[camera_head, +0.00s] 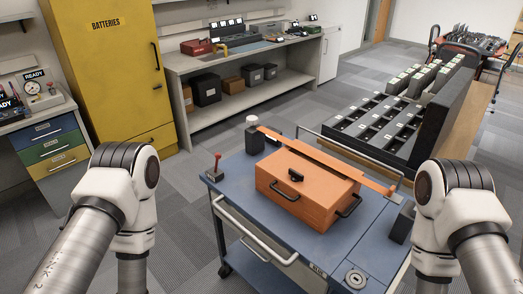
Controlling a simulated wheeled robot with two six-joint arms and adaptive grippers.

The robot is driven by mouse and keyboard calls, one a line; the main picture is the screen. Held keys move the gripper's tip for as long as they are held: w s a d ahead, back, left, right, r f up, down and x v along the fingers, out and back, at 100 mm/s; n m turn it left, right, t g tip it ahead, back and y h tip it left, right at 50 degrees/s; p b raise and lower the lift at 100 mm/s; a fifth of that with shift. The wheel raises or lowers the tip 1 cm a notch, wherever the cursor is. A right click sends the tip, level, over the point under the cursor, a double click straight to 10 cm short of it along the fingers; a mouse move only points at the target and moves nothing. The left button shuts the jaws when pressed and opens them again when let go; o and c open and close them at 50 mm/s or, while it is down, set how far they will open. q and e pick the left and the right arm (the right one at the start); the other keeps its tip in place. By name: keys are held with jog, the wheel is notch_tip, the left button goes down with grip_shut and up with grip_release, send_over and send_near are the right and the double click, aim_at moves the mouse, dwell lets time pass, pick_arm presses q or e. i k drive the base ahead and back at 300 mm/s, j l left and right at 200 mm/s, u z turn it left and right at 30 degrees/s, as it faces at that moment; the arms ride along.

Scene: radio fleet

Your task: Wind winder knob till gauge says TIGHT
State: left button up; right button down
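An orange case (306,190) stands on a blue cart (235,187). An orange strap (330,160) runs over the case from a black post with a white top (253,130) to the cart's right side. A small black piece (295,176) sits on the case and may be a knob; I cannot tell. A round dial (355,278) is set in the cart's front right corner; its reading is too small to make out. No TIGHT wording is legible. Both of my arms show at the lower edges, but neither gripper is in view.
A red-handled lever (216,162) stands on the cart's left corner. A yellow cabinet (110,70), a grey workbench (240,60) and a desk with a READY sign (34,75) are behind and left. A black slotted rack (385,125) is right. Carpet lies clear left of the cart.

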aim_at(251, 120)
jog(key=k+l+u, duration=0.2)
jog(key=k+z, duration=0.1)
jog(key=z, duration=0.65)
jog(key=i+j+z, duration=0.15)
jog(key=j+z, duration=0.25)
jog(key=j, duration=0.25)
jog(key=i+j+z, duration=0.1)
jog(key=j+z, duration=0.25)
jog(key=j, duration=0.3)
jog(key=j+z, duration=0.4)
jog(key=j, duration=0.25)
